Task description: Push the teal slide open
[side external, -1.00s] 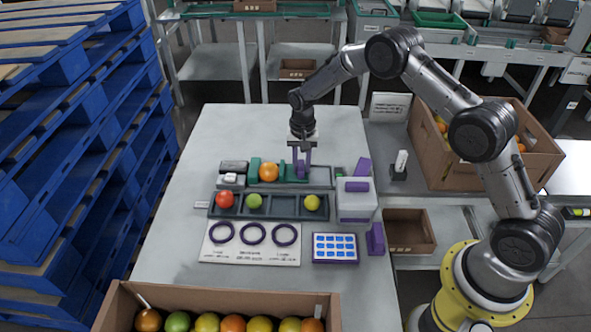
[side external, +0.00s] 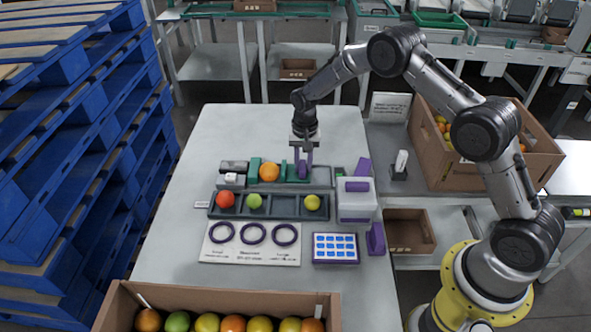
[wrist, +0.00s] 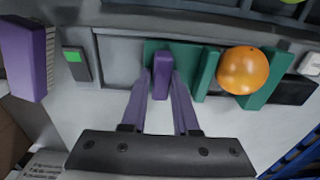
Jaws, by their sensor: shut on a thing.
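The teal slide (side external: 285,177) lies in a grey rail at the back of the row of trays. It also shows in the wrist view (wrist: 197,62). An upright purple handle (wrist: 161,76) stands on the slide. My gripper (side external: 303,170) points down with its purple fingers on either side of the handle and is shut on it. An orange fruit (wrist: 243,70) rests beside the handle, between upright teal pieces; it also shows in the side view (side external: 269,172). The fingertips partly hide the handle in the side view.
A grey tray (side external: 283,207) in front holds a red, a green and a yellow fruit. A white box with purple parts (side external: 356,207) stands to the right. A small dark block with a green top (wrist: 76,62) sits by the rail's end. The table behind the rail is clear.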

